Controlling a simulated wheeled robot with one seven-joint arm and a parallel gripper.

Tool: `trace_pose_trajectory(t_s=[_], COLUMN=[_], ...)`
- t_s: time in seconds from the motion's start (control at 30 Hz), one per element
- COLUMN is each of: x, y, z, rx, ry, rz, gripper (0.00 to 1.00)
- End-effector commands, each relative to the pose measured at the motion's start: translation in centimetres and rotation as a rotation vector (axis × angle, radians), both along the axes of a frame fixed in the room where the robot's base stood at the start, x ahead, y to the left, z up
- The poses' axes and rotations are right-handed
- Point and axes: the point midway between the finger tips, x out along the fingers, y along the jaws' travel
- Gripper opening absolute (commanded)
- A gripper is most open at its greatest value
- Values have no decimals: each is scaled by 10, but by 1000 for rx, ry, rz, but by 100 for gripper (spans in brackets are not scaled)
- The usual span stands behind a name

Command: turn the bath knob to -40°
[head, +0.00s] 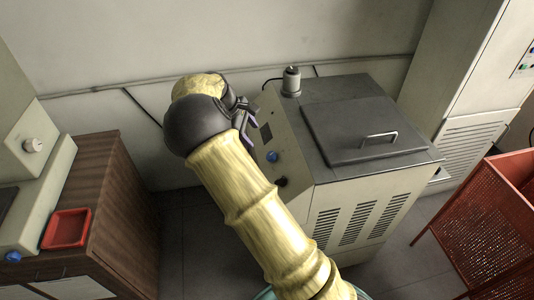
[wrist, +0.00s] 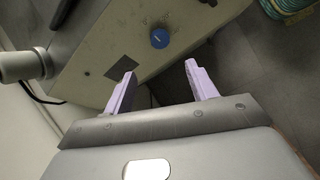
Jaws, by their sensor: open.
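The bath is the pale cabinet with a dark top (head: 315,100). Its front panel (wrist: 90,40) carries a dark square plate (wrist: 122,68), a blue knob (head: 272,157) and a small black knob (head: 281,182) below it. The blue knob also shows in the wrist view (wrist: 159,38), beyond the fingertips; I cannot read its angle. My gripper (wrist: 160,68) is open and empty, its purple fingers spread, apart from the blue knob. In the head view my arm partly hides the gripper (head: 249,137) beside the panel.
A grey lid (head: 363,130) with a handle and a cylindrical fitting (head: 291,82) are on the bath's top. A wooden cabinet (head: 110,200) with a red tray (head: 67,229) stands left. A red mesh bin (head: 485,215) stands right. Floor shows between the cabinets.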

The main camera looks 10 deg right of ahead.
Motion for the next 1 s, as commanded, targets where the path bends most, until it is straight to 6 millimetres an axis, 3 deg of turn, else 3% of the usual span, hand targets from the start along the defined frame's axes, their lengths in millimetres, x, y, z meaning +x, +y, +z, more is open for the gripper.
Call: trace_pose_trajectory(t_s=[0.63,0.8,1.0], x=[7,8,9], y=[-51,-57,-58], z=[-102,-117,-120], rx=[-1,0,0], ry=[2,2,0], rz=[0,4,2], gripper=[57,57,57])
